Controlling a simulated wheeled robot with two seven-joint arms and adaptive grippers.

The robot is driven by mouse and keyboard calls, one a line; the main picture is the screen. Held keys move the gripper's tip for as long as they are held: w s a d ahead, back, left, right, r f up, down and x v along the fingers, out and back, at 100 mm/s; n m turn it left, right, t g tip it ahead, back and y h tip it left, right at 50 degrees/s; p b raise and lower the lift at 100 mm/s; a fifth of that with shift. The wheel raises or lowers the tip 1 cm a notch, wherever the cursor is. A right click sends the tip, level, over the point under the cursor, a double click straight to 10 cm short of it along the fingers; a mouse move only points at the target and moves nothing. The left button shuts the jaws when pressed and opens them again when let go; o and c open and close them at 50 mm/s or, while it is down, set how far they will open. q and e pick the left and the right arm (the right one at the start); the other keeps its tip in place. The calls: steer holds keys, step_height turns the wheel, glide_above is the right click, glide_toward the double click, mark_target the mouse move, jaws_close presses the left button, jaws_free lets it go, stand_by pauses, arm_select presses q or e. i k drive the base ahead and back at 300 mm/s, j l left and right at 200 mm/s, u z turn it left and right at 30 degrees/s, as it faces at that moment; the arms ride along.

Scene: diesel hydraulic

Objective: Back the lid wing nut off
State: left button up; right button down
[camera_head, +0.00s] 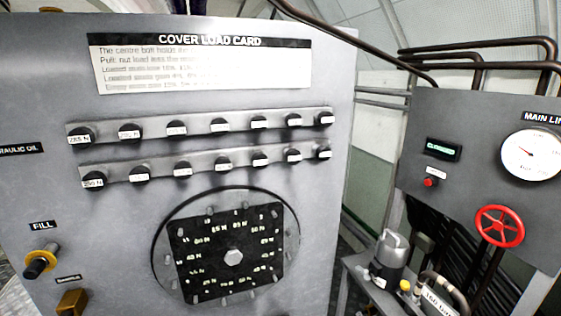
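No wing nut can be made out clearly in the head view. A round cover (162,242) sits low on the grey panel, with a black square plate (250,247) marked with newton values on it. A pale hex-shaped bolt head or nut (233,257) is at the plate's centre. Several small studs ring the plate. A grey canister (388,255) with a domed top stands at the lower right; its top is too small to tell whether it bears a wing nut. Neither of my grippers is in view.
A cover load card (200,75) is above two rails of labelled black knobs (220,125). A yellow-collared fill fitting (40,262) juts out at lower left. At right are a red handwheel (499,226), a gauge (532,155) and dark pipes (480,45).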

mark_target(366, 272)
steer(key=j+z, duration=0.15)
steer(key=z, duration=0.2)
steer(key=j+z, duration=0.15)
steer(key=z, duration=0.2)
steer(key=j+z, duration=0.2)
steer(key=z, duration=0.15)
steer(key=i, duration=0.05)
